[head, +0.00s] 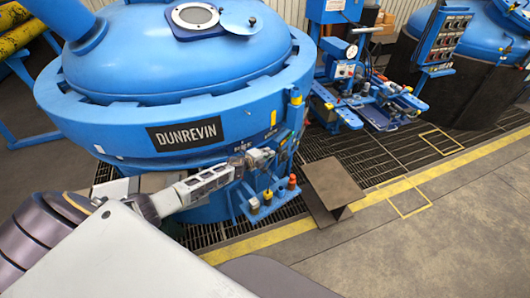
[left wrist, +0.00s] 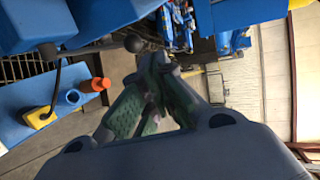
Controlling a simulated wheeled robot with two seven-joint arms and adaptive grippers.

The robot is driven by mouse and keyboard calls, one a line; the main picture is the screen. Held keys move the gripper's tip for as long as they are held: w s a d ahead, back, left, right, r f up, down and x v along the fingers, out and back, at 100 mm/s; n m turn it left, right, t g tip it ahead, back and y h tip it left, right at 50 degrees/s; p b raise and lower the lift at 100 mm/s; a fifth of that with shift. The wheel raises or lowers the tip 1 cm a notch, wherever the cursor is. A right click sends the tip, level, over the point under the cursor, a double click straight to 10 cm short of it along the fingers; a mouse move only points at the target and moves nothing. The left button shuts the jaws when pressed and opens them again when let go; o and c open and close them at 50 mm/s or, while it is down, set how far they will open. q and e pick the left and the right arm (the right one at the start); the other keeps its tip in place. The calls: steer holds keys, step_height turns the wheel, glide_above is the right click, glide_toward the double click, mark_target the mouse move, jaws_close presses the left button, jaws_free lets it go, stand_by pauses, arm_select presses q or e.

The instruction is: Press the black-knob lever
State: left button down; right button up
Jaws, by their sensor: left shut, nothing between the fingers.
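A dark round knob (left wrist: 134,43) on a thin rod shows in the left wrist view, just beyond and to the left of my fingertips. It looks like the black-knob lever. My left gripper (left wrist: 156,62) has its green-padded fingers closed together with nothing between them. Whether the fingertips touch the knob I cannot tell. In the head view my left gripper (head: 268,156) is at the right side of the blue furnace (head: 190,100), by its small control panel. The lever is too small or hidden there to make out. My right gripper is not in view.
Below the gripper, a blue ledge (head: 268,198) carries orange, yellow and dark fittings; an orange one (left wrist: 101,84) shows in the left wrist view. A brown steel stand (head: 333,184) is to the right. Blue machinery (head: 365,95) stands behind. Grey floor at right is clear.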

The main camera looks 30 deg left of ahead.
arm_select(q)
steer(key=shift+s+a+r+p, duration=0.2)
steer(key=shift+s+r+p, duration=0.1)
steer(key=shift+s+r, duration=0.75)
steer(key=shift+s+f, duration=0.1)
steer(key=shift+f, duration=0.1)
steer(key=s+f+n+g+y, duration=0.25)
steer(key=s+f+n, duration=0.35)
steer(key=s+f, duration=0.85)
steer(key=s+f+n+g+y, duration=0.1)
steer(key=s+f+n+g, duration=0.3)
steer(key=s+f, duration=1)
steer(key=s+d+f+n+g, duration=0.2)
steer(key=s+f, duration=0.3)
steer(key=s, duration=0.6)
steer(key=s+d+f+n+g, duration=0.2)
steer(key=s+d+f+n, duration=0.2)
steer(key=s, duration=0.6)
steer(key=s+d+f+n+g, duration=0.2)
steer(key=s+d+f, duration=0.2)
steer(key=s+f, duration=0.4)
steer(key=s, duration=0.3)
steer(key=shift+s+d+f+n, duration=0.2)
steer(key=shift+s+d+n, duration=0.15)
steer(key=shift+n, duration=0.05)
steer(key=shift+h, duration=0.25)
steer(key=shift+s, duration=0.1)
